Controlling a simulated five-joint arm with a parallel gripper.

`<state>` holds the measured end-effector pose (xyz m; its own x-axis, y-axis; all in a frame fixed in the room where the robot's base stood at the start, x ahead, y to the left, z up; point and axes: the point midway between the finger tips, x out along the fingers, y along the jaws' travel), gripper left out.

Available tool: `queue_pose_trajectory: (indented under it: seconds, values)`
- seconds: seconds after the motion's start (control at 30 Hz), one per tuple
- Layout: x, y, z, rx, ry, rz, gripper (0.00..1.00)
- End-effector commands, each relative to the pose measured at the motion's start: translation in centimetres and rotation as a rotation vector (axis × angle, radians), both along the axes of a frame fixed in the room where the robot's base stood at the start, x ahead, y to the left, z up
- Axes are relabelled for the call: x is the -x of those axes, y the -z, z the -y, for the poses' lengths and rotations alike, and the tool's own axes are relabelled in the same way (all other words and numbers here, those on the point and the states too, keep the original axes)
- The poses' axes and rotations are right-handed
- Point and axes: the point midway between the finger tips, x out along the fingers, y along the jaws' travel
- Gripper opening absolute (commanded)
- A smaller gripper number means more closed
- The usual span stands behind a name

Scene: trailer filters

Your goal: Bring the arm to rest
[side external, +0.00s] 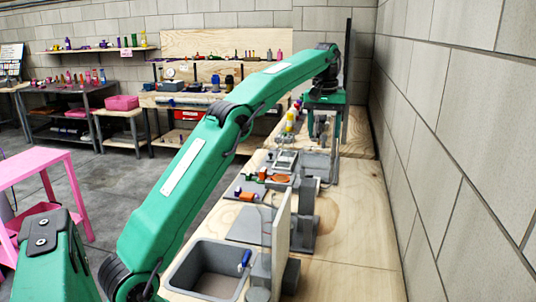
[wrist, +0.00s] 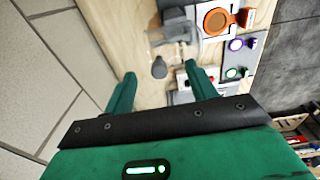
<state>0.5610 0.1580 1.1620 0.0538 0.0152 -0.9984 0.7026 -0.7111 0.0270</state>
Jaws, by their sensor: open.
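My green arm (side external: 185,185) reaches from the lower left up and over the wooden bench, bent at a high elbow, then stretches to the far end. My gripper (side external: 322,127) hangs there pointing down, above the far part of the bench. In the wrist view my gripper (wrist: 163,88) shows two green fingers spread well apart with nothing held between them. A grey rounded knob (wrist: 159,68) shows in the gap beyond the fingertips; I cannot tell how far below them it is.
The bench (side external: 350,250) carries a grey sink (side external: 207,270), grey fixtures and several small coloured parts. An orange ring (wrist: 215,21) and a purple knob (wrist: 236,44) show in the wrist view. A block wall (side external: 450,130) runs close along the right. A pink table (side external: 35,170) stands left.

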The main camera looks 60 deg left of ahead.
Motion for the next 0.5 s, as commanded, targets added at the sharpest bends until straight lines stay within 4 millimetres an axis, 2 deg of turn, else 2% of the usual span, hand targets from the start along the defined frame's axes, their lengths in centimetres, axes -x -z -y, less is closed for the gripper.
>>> queue_pose_trajectory:
  seconds: [0.27, 0.5]
  values:
    - [0.7, -1.4, 0.8, -0.008, 0.027, 0.025, 0.56]
    - [2.8, -3.3, 3.0, -0.024, 0.103, 0.066, 0.56]
